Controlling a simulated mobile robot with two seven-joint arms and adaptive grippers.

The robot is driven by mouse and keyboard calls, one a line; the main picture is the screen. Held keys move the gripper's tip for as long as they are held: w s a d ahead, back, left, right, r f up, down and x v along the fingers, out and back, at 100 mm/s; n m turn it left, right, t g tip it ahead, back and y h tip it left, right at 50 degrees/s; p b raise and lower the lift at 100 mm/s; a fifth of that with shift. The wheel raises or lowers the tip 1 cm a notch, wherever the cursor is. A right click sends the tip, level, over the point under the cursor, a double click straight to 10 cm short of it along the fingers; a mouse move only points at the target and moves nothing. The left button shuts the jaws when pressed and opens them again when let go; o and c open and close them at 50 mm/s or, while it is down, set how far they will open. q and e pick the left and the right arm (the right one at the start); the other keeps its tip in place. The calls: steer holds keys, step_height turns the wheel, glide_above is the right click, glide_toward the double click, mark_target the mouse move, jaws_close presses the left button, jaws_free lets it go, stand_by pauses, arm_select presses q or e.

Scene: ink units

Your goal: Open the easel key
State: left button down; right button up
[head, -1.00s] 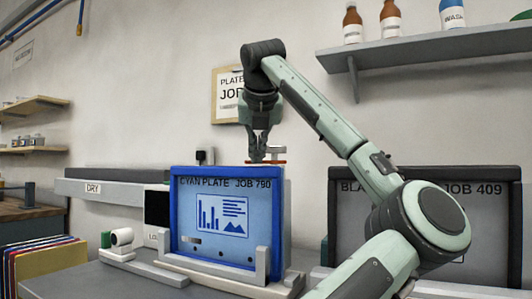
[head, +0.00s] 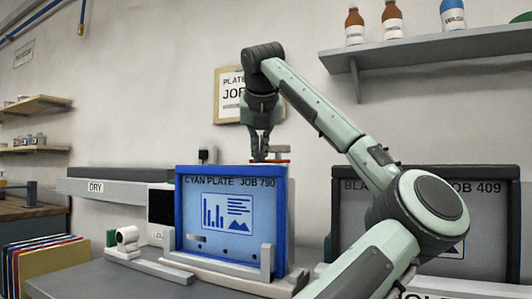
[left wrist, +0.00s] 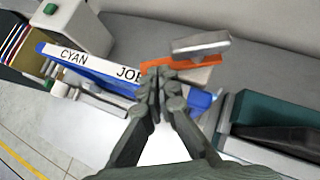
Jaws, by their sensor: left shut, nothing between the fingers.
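The blue-framed cyan plate (head: 225,219), labelled JOB 790, stands upright in a grey easel (head: 266,262). At its top right is the easel key, a grey bar (head: 277,148) above an orange-red strip (head: 284,161). In the left wrist view the grey key bar (left wrist: 200,42) lies roughly along the orange strip (left wrist: 178,61). My left gripper (head: 260,158) points down at the top of the plate, beside the key. Its fingertips (left wrist: 158,74) are shut and empty, overlapping the strip's near edge; I cannot tell if they touch. My right gripper is out of view.
A second plate labelled JOB 409 (head: 485,215) stands to the right, partly behind my arm. A small white device (head: 126,240) and coloured folders (head: 42,266) are at left. Bottles stand on a wall shelf (head: 430,52) above right.

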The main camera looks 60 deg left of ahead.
arm_select(q)
steer(key=shift+a, duration=0.2)
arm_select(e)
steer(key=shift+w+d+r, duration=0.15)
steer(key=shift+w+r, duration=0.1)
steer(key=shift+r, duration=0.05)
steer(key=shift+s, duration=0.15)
arm_select(q)
steer(key=shift+a, duration=0.25)
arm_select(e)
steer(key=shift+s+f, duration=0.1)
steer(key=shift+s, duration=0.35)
arm_select(q)
steer(key=shift+w+a, duration=0.1)
steer(key=shift+a, duration=0.3)
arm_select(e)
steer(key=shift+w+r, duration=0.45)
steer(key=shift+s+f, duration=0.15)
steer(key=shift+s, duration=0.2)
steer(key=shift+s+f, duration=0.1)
